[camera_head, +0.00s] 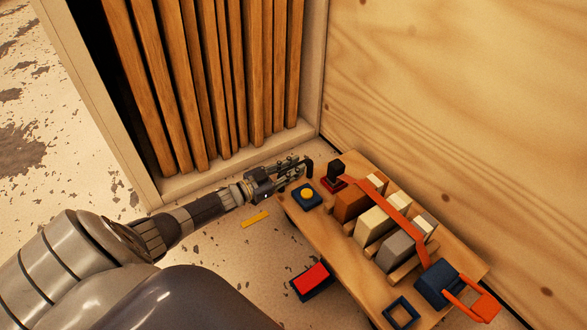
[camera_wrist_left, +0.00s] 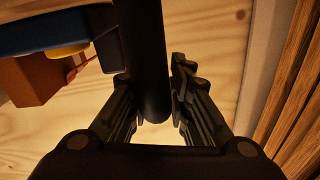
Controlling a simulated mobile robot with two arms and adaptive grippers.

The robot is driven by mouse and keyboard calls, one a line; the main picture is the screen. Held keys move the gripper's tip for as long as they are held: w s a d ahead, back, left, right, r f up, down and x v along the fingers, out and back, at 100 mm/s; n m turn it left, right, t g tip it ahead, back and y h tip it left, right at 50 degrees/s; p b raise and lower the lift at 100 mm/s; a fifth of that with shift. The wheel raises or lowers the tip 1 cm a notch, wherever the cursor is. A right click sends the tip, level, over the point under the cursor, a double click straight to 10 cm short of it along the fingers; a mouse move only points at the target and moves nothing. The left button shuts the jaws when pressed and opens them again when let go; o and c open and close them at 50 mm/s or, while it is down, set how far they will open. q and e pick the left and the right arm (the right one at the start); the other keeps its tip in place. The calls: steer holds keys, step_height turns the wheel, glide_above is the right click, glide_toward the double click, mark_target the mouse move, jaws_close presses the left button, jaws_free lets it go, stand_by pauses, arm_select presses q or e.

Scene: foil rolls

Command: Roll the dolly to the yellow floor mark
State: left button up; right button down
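The dolly appears to be the wooden platform (camera_head: 325,230) loaded with blocks, low beside the plywood wall. A dark bar (camera_head: 308,163), which looks like its handle, stands at its far left end. My left gripper (camera_head: 297,172) is at this bar. In the left wrist view the black bar (camera_wrist_left: 150,60) runs between the two fingers (camera_wrist_left: 155,95), which close in on both sides of it; any small gap is hard to see. The yellow floor mark (camera_head: 255,219) is a short strip on the floor, left of the platform and below my left wrist. My right gripper is not in view.
An orange strap (camera_head: 395,210) crosses brown, cream and grey blocks on the platform. A red pad with a dark rim (camera_head: 312,280) lies left of it. A plywood wall (camera_head: 450,110) is close on the right; a slatted wooden rack (camera_head: 225,80) stands behind. Worn floor is open at left.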

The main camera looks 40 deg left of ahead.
arm_select(q)
steer(key=shift+a, duration=0.2)
stand_by(0.3)
steer(key=shift+s+a, duration=0.1)
steer(key=shift+s, duration=0.2)
steer(key=v, duration=1.1)
steer(key=shift+s, duration=0.1)
